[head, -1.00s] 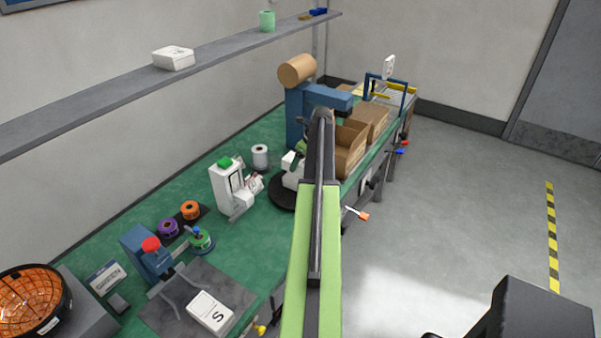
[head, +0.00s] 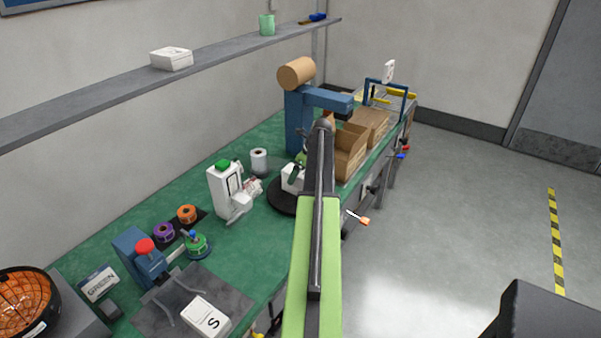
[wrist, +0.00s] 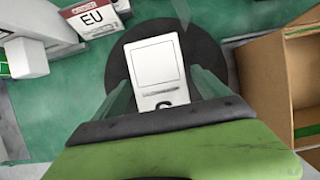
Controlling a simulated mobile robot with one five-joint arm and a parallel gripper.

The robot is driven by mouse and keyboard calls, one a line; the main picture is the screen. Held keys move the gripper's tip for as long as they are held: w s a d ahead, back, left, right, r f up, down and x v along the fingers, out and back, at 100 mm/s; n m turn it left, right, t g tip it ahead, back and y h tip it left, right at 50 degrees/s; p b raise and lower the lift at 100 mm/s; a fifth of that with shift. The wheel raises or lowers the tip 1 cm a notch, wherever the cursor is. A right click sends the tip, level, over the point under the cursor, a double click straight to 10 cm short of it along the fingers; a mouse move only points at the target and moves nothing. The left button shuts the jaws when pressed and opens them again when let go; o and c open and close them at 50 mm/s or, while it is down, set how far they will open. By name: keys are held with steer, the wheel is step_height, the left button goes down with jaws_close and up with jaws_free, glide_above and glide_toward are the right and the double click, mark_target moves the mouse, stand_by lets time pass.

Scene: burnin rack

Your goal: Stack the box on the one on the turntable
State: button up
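A white box (wrist: 155,68) with a grey-outlined panel and a partly hidden black letter lies between my gripper's fingers (wrist: 160,77) in the wrist view. The translucent green fingers sit close along its two sides and appear shut on it. The dark round turntable (wrist: 218,62) is directly below; it also shows in the head view (head: 281,202). In the head view, white box surfaces (head: 289,180) show over the turntable, partly behind my arm. I cannot separate the upper box from one beneath it, or tell whether they touch.
Another white box marked S (head: 205,316) lies on the grey mat at the near end of the green bench. A white machine (head: 226,192) and a box marked EU (wrist: 97,20) stand left of the turntable. An open cardboard box (wrist: 275,90) stands close on its right.

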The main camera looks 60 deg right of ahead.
steer(key=shift+s+r+p, duration=0.1)
steer(key=shift+r+p, duration=0.5)
steer(key=p+v, duration=1)
steer(key=v, duration=0.1)
